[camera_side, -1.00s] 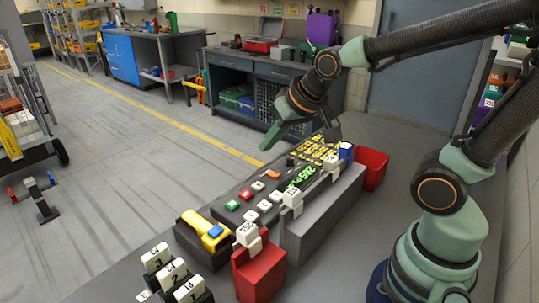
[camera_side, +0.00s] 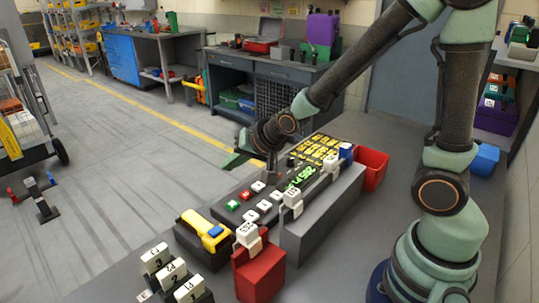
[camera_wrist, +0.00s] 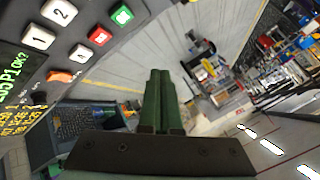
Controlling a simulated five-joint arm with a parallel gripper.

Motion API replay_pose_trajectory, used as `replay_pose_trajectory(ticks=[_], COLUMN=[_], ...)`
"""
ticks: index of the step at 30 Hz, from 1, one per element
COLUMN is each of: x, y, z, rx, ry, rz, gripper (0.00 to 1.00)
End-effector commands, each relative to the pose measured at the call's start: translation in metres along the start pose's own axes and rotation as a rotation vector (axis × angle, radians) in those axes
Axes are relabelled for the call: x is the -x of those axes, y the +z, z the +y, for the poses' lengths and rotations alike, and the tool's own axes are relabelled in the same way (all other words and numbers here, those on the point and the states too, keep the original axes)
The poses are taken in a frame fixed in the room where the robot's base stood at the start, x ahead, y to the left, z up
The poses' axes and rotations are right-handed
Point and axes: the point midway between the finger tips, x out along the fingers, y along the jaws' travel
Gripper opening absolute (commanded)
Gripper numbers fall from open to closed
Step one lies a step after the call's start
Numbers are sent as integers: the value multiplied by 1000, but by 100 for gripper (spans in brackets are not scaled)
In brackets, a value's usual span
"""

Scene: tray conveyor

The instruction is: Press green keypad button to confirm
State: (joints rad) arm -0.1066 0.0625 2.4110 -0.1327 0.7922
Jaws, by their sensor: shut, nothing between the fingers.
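The green button (camera_side: 232,205) is a small square key at the near left end of the dark sloped keypad panel (camera_side: 219,213). In the wrist view the green button (camera_wrist: 122,15) is near the top edge, left of the fingertips. My gripper (camera_side: 228,166) is shut and empty, its green fingers pointing left, above and apart from the panel. In the wrist view the closed fingertips (camera_wrist: 160,74) point up the picture, with the floor behind them. The red button (camera_side: 245,195) is beside the green one; it also shows in the wrist view (camera_wrist: 100,35).
A yellow device (camera_side: 200,228), a red holder (camera_side: 258,272) and a grey block (camera_side: 318,215) with white blocks stand close by. A red bin (camera_side: 372,167) is behind.

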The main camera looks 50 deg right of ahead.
Motion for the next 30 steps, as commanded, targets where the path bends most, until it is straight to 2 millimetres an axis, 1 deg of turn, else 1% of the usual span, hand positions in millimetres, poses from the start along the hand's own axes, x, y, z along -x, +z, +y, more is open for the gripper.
replay_pose_trajectory(ticks=[4, 8, 21, 25, 30], x=[-1, -7, -46, -54, -60], y=[1, 5, 34, 40, 43], z=[1, 6, 35, 40, 44], rx=[1, 1, 2, 2, 2], ry=[1, 3, 4, 4, 1], rz=[-1, -3, -4, -3, -1], gripper=[0, 0, 0, 0, 0])
